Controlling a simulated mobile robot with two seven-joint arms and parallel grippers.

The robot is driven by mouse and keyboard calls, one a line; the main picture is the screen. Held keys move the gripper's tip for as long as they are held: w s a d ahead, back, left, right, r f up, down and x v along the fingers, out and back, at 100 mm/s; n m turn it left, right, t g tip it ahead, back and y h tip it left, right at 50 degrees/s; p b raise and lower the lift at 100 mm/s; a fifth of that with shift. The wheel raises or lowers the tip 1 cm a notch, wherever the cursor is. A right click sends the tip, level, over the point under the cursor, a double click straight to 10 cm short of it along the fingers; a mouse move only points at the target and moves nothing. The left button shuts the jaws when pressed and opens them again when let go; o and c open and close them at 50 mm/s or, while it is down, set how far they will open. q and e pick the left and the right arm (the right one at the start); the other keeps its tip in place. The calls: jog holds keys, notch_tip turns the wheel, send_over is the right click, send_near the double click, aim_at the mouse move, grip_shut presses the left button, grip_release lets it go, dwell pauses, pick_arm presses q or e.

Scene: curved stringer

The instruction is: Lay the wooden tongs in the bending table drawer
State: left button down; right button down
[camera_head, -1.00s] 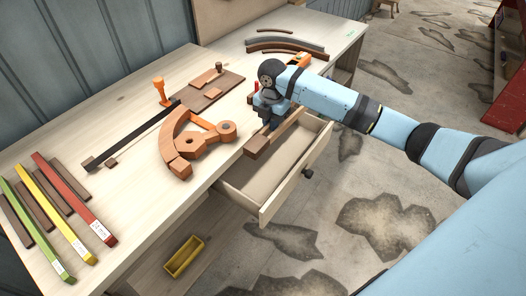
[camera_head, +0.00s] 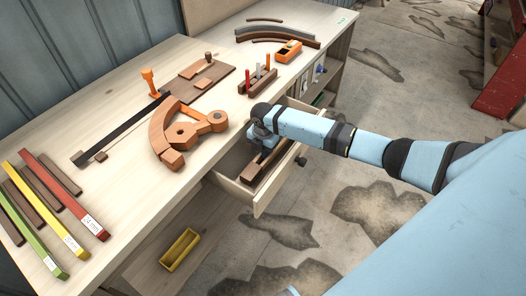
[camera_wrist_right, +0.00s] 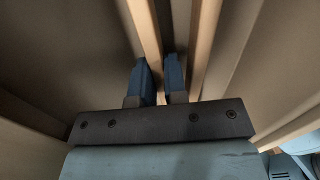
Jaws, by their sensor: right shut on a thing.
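The wooden tongs (camera_head: 264,166) are inside the open bending table drawer (camera_head: 236,190), lying lengthwise along it. My right gripper (camera_head: 261,142) is low over the drawer and shut on the tongs. In the right wrist view, one wooden arm of the tongs (camera_wrist_right: 148,38) passes between the fingers of my right gripper (camera_wrist_right: 160,78), and the other arm lies to its right. I cannot tell whether the tongs touch the drawer floor. The gripper and forearm hide the far part of the drawer in the head view. My left gripper is not in view.
The bending table (camera_head: 110,190) carries a curved wooden form (camera_head: 172,135), coloured strips at the left, a rack of upright tools (camera_head: 258,82) and an orange plane (camera_head: 289,51). A yellow bin (camera_head: 180,250) sits below. Open floor lies right of the drawer.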

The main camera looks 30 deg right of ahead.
jog(key=shift+f, duration=0.2)
jog(key=c, duration=1.6)
grip_release()
jog(key=shift+f, duration=0.15)
jog(key=o, duration=0.4)
jog(key=shift+o, duration=0.2)
notch_tip(320, 180, up, 12)
jog(key=p, duration=0.1)
jog(key=shift+r, duration=0.2)
